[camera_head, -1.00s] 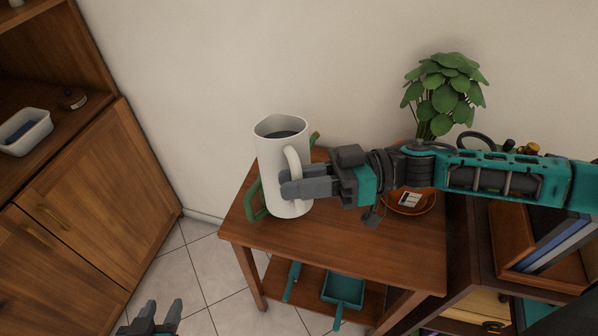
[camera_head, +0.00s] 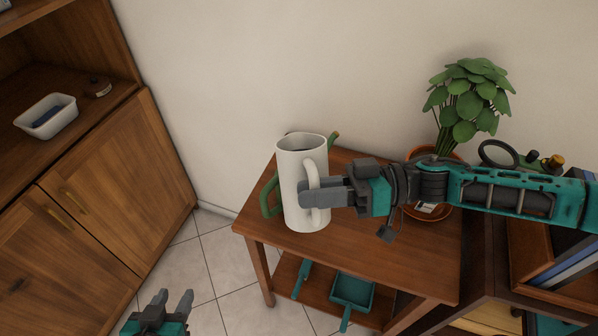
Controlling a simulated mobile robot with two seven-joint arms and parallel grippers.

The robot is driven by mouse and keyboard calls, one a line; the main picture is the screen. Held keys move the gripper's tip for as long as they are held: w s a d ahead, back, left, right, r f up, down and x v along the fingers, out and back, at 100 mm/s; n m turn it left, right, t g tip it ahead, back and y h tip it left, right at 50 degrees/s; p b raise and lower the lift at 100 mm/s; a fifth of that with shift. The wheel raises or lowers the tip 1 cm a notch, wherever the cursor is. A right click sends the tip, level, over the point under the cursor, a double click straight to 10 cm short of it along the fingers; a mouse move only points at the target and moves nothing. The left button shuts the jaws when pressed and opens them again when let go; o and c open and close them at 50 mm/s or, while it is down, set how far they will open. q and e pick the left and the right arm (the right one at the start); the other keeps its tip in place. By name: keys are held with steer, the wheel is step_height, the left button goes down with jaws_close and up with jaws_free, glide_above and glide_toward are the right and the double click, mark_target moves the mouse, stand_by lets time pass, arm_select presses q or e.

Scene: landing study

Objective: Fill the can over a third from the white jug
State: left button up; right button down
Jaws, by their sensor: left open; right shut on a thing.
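The white jug (camera_head: 290,196) is upright in front of the wooden table's left part, with dark liquid visible inside its mouth. My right gripper (camera_head: 308,196) is shut on the jug's handle from the right. The green can (camera_head: 270,197) is mostly hidden behind the jug; a loop-shaped handle shows at the jug's left and a spout tip (camera_head: 334,137) at its upper right. I cannot see the can's inside, nor tell whether the jug touches it. My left gripper (camera_head: 172,303) is open and empty, low at the bottom left, over the floor.
The wooden table (camera_head: 345,244) holds a potted plant (camera_head: 468,100) and an orange dish at the right. A teal dustpan (camera_head: 352,291) lies on its lower shelf. A wooden cabinet (camera_head: 110,190) with a white tub (camera_head: 47,117) stands at the left. Tiled floor lies between.

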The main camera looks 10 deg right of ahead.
steer(key=shift+r, duration=0.35)
steer(key=shift+r+m, duration=0.1)
steer(key=shift+m, duration=0.2)
steer(key=shift+w+r, duration=0.1)
steer(key=shift+r, duration=0.1)
stand_by(0.3)
steer(key=shift+f, duration=0.15)
stand_by(0.4)
steer(key=shift+w+f+m+b, duration=0.1)
steer(key=shift+f+m+b, duration=0.45)
steer(key=shift+f, duration=0.8)
steer(key=shift+r, duration=0.15)
steer(key=shift+w+r+p, duration=0.1)
steer(key=shift+r+p, duration=0.15)
steer(key=shift+p, duration=0.3)
steer(key=shift+m, duration=0.25)
steer(key=shift+w+r+m, duration=0.25)
steer(key=shift+r+m, duration=0.2)
steer(key=shift+m, duration=0.05)
stand_by(0.4)
